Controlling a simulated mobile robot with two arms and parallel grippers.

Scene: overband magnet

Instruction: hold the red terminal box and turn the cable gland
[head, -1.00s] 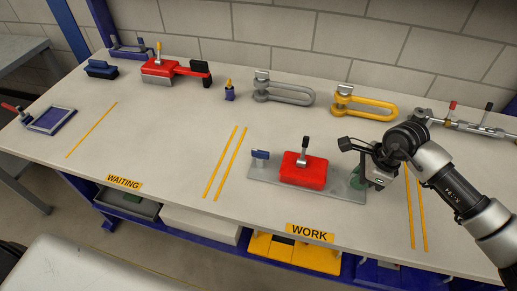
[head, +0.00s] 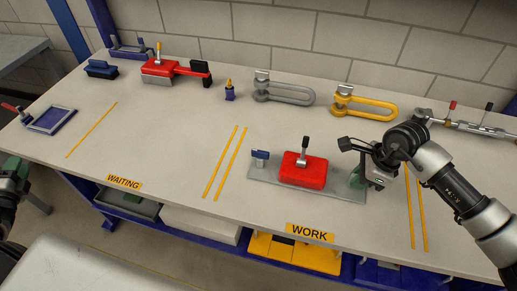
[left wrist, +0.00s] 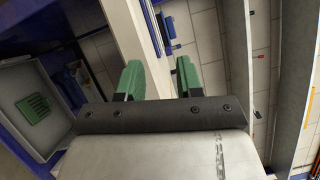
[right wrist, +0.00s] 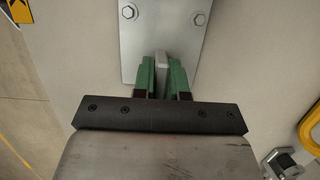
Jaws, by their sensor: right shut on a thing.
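A red box (head: 302,171) with an upright black-topped metal stem (head: 304,148) sits on a grey metal plate (head: 262,178) in the WORK area; I take it for the terminal box. I cannot tell which part is the cable gland. My right gripper (head: 360,177) is at the plate's right end. In the right wrist view its green fingers (right wrist: 162,80) are shut on a grey upright tab (right wrist: 162,60) at the plate's end. My left gripper (left wrist: 160,78) is open and empty, off the table's left front side; part of it shows at the head view's left edge (head: 14,168).
A blue block (head: 261,154) stands on the plate's left end. Another red block (head: 160,66) with a red arm, a small blue bottle-like piece (head: 229,91), a grey shackle (head: 285,94) and a yellow shackle (head: 365,102) stand behind. The table between WAITING and WORK is clear.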

